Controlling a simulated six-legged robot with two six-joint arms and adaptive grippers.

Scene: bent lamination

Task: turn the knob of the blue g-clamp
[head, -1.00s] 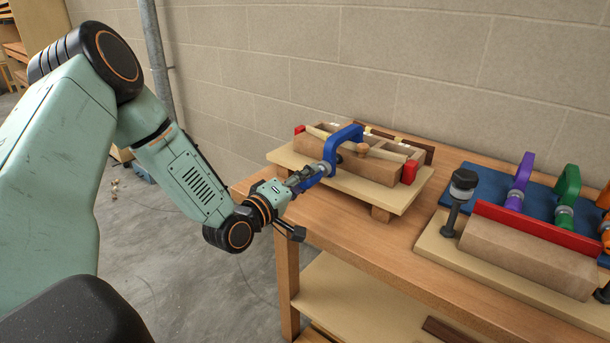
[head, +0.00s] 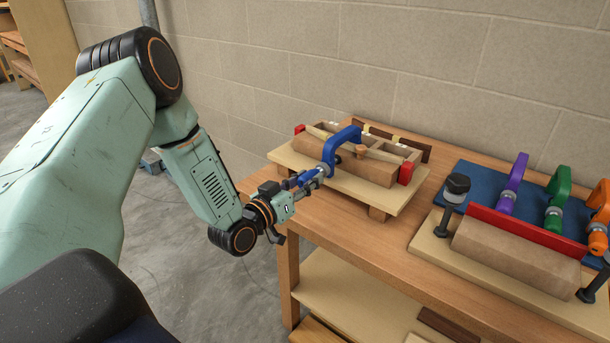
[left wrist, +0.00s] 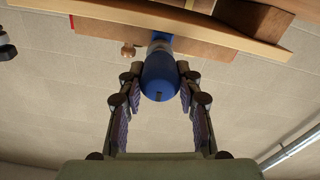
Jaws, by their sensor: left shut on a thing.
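The blue g-clamp (head: 348,134) sits on the near side of the wooden work on the left board. Its frame arches over the brown block, and its screw end points toward the front left. My left gripper (head: 309,178) reaches it from the left and is shut on the clamp's blue knob. In the left wrist view the rounded knob (left wrist: 160,78) lies between the two fingers, and the clamp's body behind it is mostly hidden. My right gripper is not in view.
The clamp's work stands on a raised pale board (head: 287,157) on the wooden table (head: 345,235). A block wall stands behind.

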